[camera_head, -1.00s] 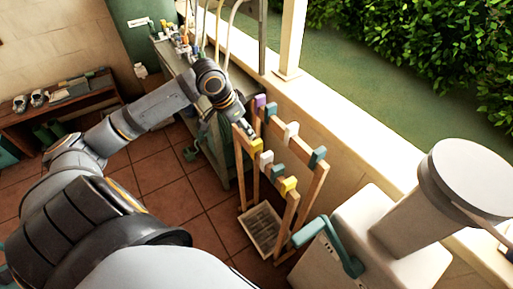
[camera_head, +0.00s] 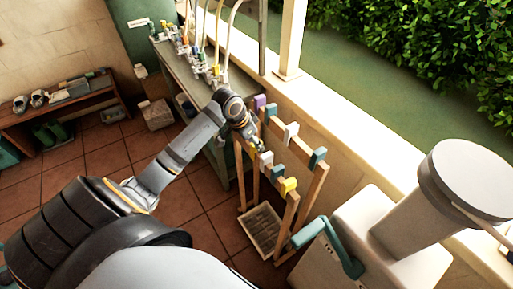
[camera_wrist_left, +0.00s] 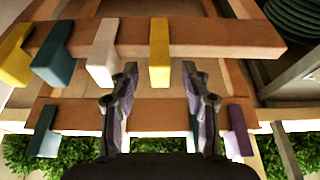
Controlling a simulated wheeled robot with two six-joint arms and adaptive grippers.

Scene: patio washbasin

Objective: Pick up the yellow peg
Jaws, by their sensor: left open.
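A wooden rack carries two rails of coloured pegs. In the left wrist view one yellow peg (camera_wrist_left: 159,50) hangs on the near rail, lined up between the fingers of my left gripper (camera_wrist_left: 160,72). The fingers are open, one on each side of it in the picture, and I see no contact. A second yellow peg (camera_wrist_left: 14,58) is at the far left of that rail; in the head view it sits at the rail's near end (camera_head: 289,185). In the head view my left gripper (camera_head: 254,141) is at the rack's far end and mostly hides the first yellow peg. My right gripper is not in view.
White (camera_wrist_left: 103,52) and teal (camera_wrist_left: 54,55) pegs share the near rail. The other rail holds purple (camera_wrist_left: 237,132), teal and white pegs. A slatted tray (camera_head: 262,229) is low in the rack.

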